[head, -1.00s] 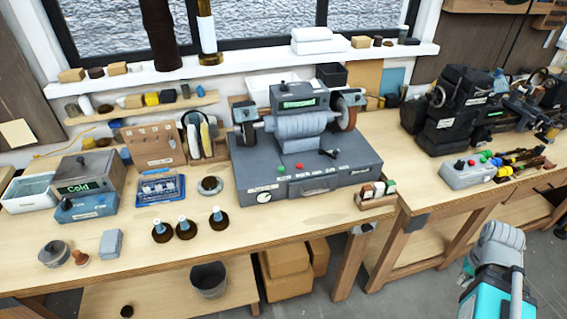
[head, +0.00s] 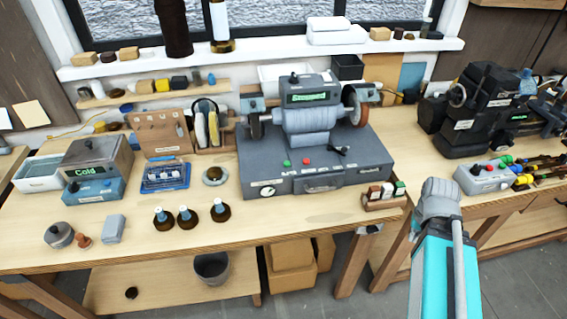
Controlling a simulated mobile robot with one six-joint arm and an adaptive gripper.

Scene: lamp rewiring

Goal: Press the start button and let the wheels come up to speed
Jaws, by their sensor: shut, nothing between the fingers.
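The bench grinder (head: 262,171) is a grey machine in the middle of the bench, with a dark wheel on the left (head: 255,125) and a brown wheel on the right (head: 355,107). Its green-lit display (head: 307,97) appears to read "Stopped", though the text is small. On its sloped front are a green button (head: 286,163), a red button (head: 306,161) and a small black lever (head: 339,150). My turquoise and grey arm rises at the lower right, right of the grinder and apart from its buttons. No gripper fingers show.
A small rack (head: 384,205) stands at the bench's front edge, right of the grinder. Several brown-based bulb sockets (head: 187,219) stand front left. A "Cold" display unit (head: 98,172) is at far left. A dark lathe (head: 480,110) and a grey button box (head: 487,179) are at right.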

